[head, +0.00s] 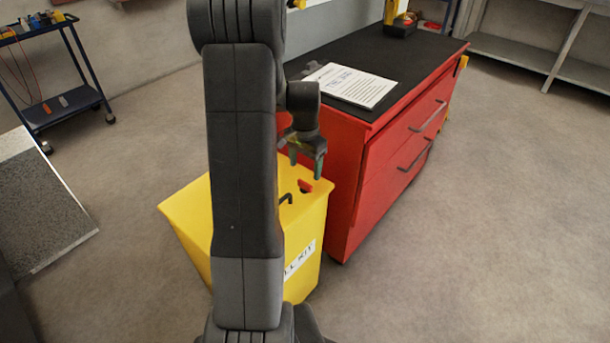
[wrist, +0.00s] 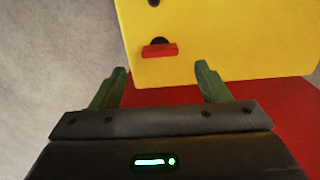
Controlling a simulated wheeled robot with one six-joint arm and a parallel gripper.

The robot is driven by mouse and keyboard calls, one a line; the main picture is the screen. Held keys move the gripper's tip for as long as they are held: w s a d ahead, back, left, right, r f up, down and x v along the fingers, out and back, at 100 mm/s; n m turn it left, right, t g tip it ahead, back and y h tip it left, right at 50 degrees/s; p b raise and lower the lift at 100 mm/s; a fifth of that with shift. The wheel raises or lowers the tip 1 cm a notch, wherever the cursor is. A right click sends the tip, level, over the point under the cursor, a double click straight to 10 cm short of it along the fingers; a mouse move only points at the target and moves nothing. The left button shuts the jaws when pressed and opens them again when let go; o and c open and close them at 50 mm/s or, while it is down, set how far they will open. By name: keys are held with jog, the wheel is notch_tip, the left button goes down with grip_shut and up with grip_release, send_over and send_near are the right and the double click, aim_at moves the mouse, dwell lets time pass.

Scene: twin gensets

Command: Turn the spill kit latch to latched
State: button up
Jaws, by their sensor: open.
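The yellow spill kit bin (head: 186,218) stands on the floor against the red cabinet, partly hidden behind my arm. Its front label is only partly readable. A red latch (head: 305,186) on a dark round base sits on its lid, near a dark handle (head: 287,198). In the wrist view the red latch (wrist: 160,51) is a short bar lying nearly crosswise on the yellow lid (wrist: 225,40). My gripper (head: 307,176) is open and empty above the lid's cabinet side. In the wrist view its green fingers (wrist: 162,72) are spread, with the latch apart from them, beyond the tips.
The red cabinet (head: 355,195) with a dark top and drawer handles stands close beside the bin. A paper sheet (head: 350,85) lies on it. A blue cart (head: 60,105) is at the far left, a grey sloped panel (head: 40,215) nearer. Floor at the right is clear.

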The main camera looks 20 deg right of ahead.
aim_at(305, 182)
notch_tip(305, 182, up, 7)
jog(key=shift+r+p, duration=0.15)
jog(key=shift+p, duration=0.3)
notch_tip(305, 182, down, 14)
jog(key=shift+r+b, duration=0.1)
jog(key=shift+b, duration=1.05)
